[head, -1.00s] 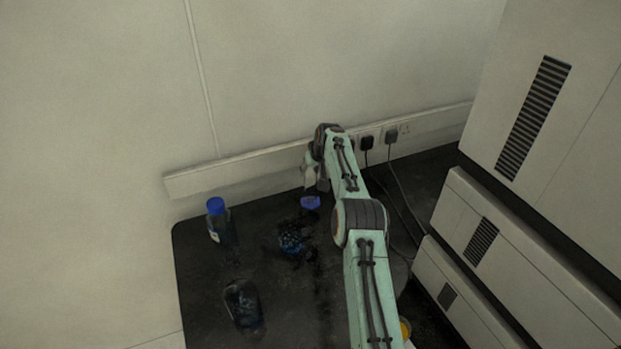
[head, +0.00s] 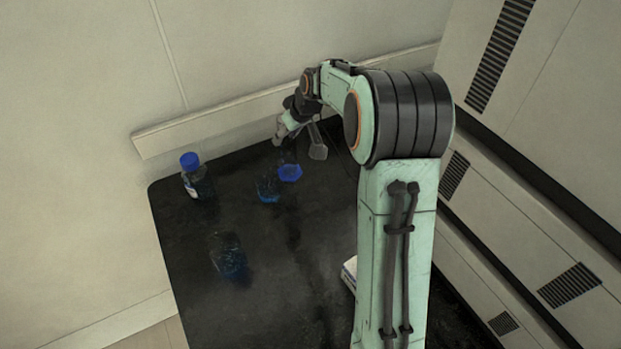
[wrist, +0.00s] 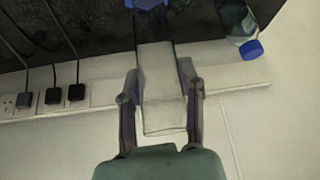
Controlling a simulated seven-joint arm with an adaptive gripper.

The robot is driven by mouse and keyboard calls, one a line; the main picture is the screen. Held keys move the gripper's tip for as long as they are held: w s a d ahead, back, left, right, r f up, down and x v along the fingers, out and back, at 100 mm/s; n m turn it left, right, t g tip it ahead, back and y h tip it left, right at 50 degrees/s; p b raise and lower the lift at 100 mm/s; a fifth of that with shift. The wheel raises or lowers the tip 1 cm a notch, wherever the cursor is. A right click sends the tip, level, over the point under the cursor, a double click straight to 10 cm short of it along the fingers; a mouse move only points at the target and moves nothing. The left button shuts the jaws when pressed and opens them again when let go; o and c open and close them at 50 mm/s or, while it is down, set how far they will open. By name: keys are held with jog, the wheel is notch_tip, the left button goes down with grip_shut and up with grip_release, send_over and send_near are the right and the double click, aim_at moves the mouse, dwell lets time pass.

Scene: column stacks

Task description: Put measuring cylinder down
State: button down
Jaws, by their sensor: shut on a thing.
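The measuring cylinder has a clear body (wrist: 162,90) and a blue base (head: 290,173). In the wrist view the body lies between the two fingers, with its blue base (wrist: 147,3) at the top edge, partly cut off. My gripper (head: 299,146) is shut on the cylinder; it also shows in the wrist view (wrist: 159,72). In the head view the cylinder looks about upright, base down over the dark table (head: 200,300). I cannot tell whether the base touches the table. The clear body is hard to make out in the head view.
A blue-capped bottle (head: 194,180) stands at the table's left back edge. A small glass vessel with blue contents (head: 267,190) is close left of the cylinder base. A dark glass vessel (head: 229,260) stands nearer. A white object (head: 349,272) is partly behind my arm. Wall sockets (wrist: 50,97) carry cables.

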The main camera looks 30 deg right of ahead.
jog(key=s+a+r+n, duration=0.1)
jog(key=s, duration=1)
jog(key=s+a+r+n, duration=0.1)
jog(key=s+a, duration=0.1)
jog(key=s, duration=0.9)
jog(key=w+d+f, duration=0.3)
jog(key=w+f, duration=0.3)
jog(key=w+d+f, duration=0.3)
jog(key=w+f, duration=0.3)
jog(key=f, duration=0.1)
jog(key=shift+w+d+m+y, duration=0.25)
jog(key=shift+m+y, duration=0.05)
jog(key=c, duration=0.7)
grip_release()
jog(key=shift+f, duration=0.15)
